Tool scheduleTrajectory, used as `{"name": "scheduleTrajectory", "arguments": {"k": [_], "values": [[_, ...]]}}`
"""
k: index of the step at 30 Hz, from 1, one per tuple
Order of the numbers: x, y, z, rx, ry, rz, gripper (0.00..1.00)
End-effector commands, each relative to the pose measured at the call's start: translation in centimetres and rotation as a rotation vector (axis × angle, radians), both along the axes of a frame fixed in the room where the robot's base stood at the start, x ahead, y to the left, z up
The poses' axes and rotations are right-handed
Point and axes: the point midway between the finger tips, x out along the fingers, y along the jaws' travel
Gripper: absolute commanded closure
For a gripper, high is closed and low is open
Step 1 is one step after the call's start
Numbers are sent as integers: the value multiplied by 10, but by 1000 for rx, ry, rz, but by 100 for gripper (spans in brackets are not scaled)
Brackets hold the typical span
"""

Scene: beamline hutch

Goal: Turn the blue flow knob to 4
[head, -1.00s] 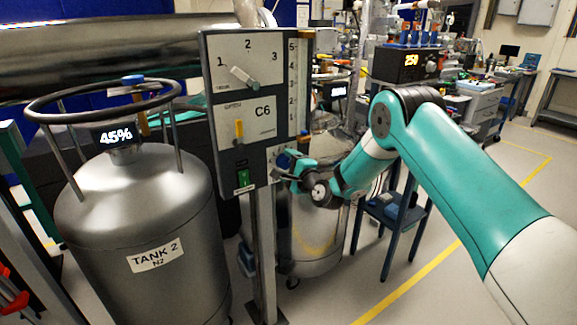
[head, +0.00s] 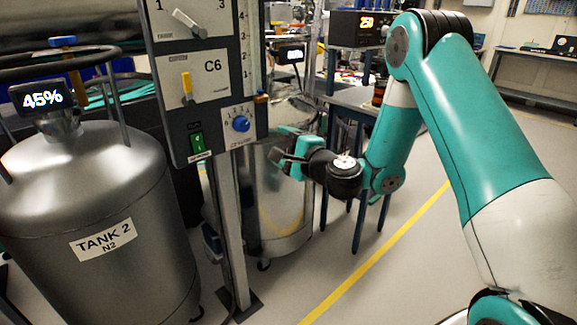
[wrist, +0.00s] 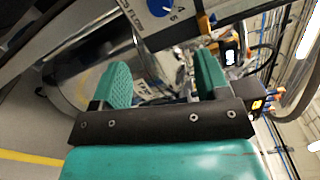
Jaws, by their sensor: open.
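The blue flow knob (head: 241,124) sits at the lower right of the grey C6 panel (head: 221,78), with a printed number scale around it. Its white pointer looks to point upward, but the exact number is too small to read.
The panel also carries a white lever (head: 188,22), a yellow-tipped toggle (head: 187,88) and a green switch (head: 197,143). The grey TANK 2 cylinder (head: 85,200) stands at left. A second silver tank (head: 275,205) stands behind my gripper. Floor at right is clear.

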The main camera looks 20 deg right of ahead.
Motion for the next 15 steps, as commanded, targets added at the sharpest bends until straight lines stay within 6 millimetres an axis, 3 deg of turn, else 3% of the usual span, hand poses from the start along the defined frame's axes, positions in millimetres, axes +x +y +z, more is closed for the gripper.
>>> {"name": "scheduleTrajectory", "arguments": {"k": [6,15], "values": [[-14,-4,-3,-1,0,0,31],[-18,-5,0,-1,2,1,31]]}}
